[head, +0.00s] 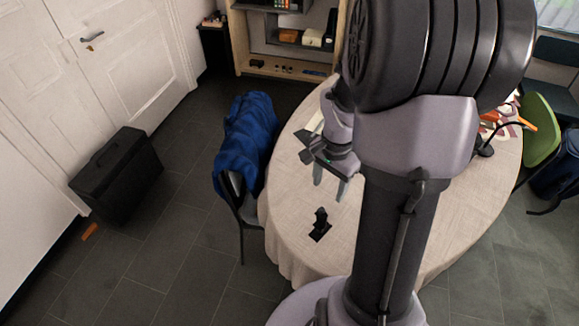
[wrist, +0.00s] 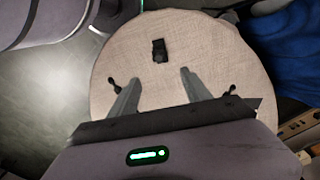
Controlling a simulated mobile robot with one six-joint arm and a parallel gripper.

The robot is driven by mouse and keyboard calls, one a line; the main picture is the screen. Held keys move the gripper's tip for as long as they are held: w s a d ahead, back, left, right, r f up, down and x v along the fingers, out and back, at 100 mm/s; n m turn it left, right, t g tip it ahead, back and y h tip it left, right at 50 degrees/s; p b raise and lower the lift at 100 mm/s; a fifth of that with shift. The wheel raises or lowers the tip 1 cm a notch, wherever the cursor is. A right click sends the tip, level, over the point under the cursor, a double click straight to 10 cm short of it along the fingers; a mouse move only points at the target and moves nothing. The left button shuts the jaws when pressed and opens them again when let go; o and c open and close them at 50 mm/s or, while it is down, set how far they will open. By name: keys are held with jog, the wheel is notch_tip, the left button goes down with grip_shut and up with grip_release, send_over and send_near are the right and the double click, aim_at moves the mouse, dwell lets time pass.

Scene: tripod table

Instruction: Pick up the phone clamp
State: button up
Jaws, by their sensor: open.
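A small black object that looks like the phone clamp (head: 320,225) stands on the cloth-covered table, near the left front edge. It also shows in the wrist view (wrist: 159,50), beyond my fingertips and roughly centred between them. My gripper (head: 330,183) is above the table, farther back than the clamp and apart from it. In the wrist view my gripper (wrist: 160,76) has its two fingers spread, with nothing between them. My arm hides the middle and right of the table in the head view.
The round table (head: 285,190) has bare cloth around the clamp. A chair with a blue cloth (head: 245,140) stands at its left edge. Orange items (head: 508,122) lie at the right. A black case (head: 115,175) and a shelf (head: 290,45) stand farther off.

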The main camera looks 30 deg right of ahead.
aim_at(321, 222)
notch_tip(321, 222, down, 17)
jog(key=b, duration=0.7)
jog(key=shift+a+r+b, duration=0.1)
jog(key=shift+a+b, duration=0.05)
jog(key=shift+b, duration=0.25)
jog(key=shift+r, duration=0.15)
jog(key=shift+c, duration=0.3)
grip_shut()
